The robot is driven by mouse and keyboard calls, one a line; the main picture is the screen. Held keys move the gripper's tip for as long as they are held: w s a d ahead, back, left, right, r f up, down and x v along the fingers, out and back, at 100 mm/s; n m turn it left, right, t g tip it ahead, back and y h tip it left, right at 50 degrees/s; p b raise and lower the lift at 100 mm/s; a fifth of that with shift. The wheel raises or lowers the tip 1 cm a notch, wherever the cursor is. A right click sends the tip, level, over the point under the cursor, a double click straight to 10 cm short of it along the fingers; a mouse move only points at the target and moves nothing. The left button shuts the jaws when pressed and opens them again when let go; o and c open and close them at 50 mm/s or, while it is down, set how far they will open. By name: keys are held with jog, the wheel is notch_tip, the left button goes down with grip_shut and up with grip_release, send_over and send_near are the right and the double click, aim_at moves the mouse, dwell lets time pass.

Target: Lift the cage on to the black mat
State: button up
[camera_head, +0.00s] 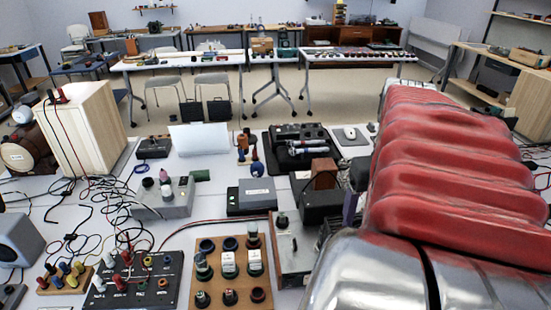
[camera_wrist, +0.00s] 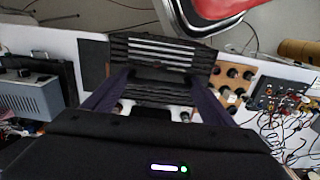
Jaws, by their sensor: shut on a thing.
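The cage, a dark slatted thing with pale bars (camera_wrist: 155,50), is in the upper middle of the wrist view. My gripper (camera_wrist: 158,80) has its two dark purple fingers on either side of it and is shut on it. In the head view a small slatted part of the cage (camera_head: 326,234) shows left of my red and silver arm, which hides the rest. A flat black panel, which looks like the black mat (camera_wrist: 93,58), lies left of the cage in the wrist view. I cannot tell whether the cage touches the table.
A wooden rack with several round parts (camera_head: 232,270) and a grey box with a knob (camera_head: 291,245) stand close left of the cage. A black terminal panel (camera_head: 135,283) and loose cables are further left. A black box with a wooden block (camera_head: 318,200) is behind.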

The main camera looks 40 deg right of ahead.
jog(key=shift+s+a, duration=0.4)
jog(key=shift+s, duration=0.25)
jog(key=shift+s+a, duration=0.35)
jog(key=shift+s, duration=0.3)
jog(key=shift+r, duration=0.75)
